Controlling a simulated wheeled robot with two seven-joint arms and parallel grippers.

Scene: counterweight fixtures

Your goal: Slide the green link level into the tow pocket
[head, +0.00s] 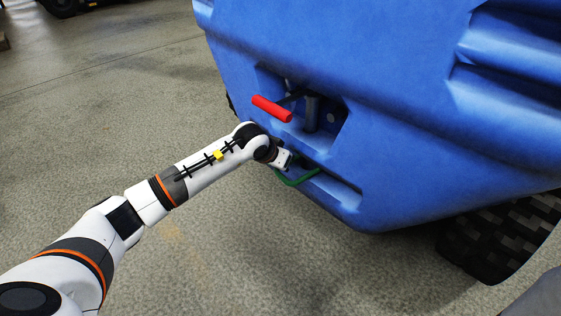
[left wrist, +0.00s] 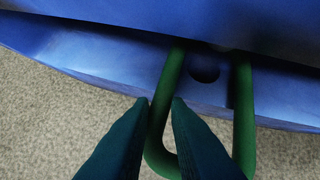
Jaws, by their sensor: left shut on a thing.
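The green link (head: 297,181) is a bent rod with two legs. It also shows in the left wrist view (left wrist: 245,115), with its closed end toward the camera. My left gripper (head: 288,162) is shut on the link's left leg, its dark fingers (left wrist: 160,98) on either side of it. The far ends of the legs reach into the tow pocket (head: 338,185), a wide slot low in the blue body. In the left wrist view a dark hole (left wrist: 204,74) shows in the pocket's lower face, between the legs. The leg ends are hidden under the upper edge. My right gripper is out of view.
A red handle (head: 271,108) sticks out of a recess above the pocket, beside a grey upright post (head: 312,113). The blue counterweight body (head: 400,110) fills the right side. A black tyre (head: 502,238) stands below it.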

